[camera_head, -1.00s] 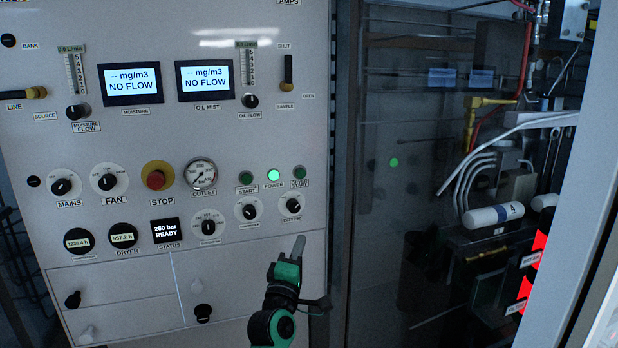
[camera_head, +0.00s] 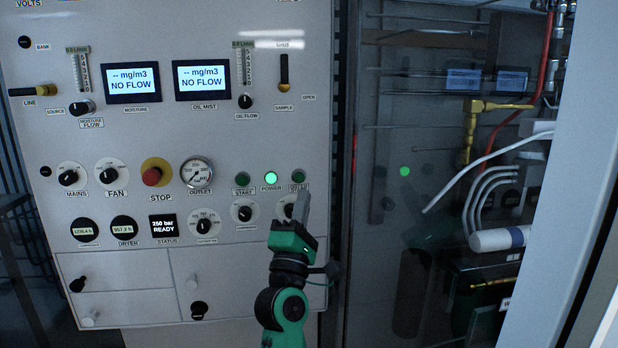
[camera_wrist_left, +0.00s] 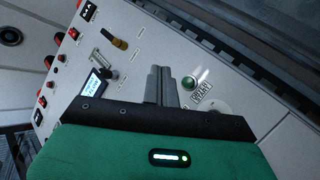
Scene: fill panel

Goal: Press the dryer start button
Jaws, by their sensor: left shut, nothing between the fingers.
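A green start button (camera_head: 298,176) sits at the right end of the row on the control panel, with its label partly covered by my fingers. In the left wrist view a green button (camera_wrist_left: 188,83) with a white start label (camera_wrist_left: 202,93) lies just right of my fingertips. My left gripper (camera_head: 304,196) is shut and empty, with its fingers pointing up just below the button. It also shows shut in the left wrist view (camera_wrist_left: 159,72). I cannot tell whether the tips touch the panel. My right gripper is not in view.
Another green start button (camera_head: 242,179) and a lit green power lamp (camera_head: 271,177) are to the left. A red stop button (camera_head: 152,177) and a pressure gauge (camera_head: 197,173) are farther left. Rotary knobs (camera_head: 242,213) lie below. A dark glass cabinet (camera_head: 400,230) stands at the right.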

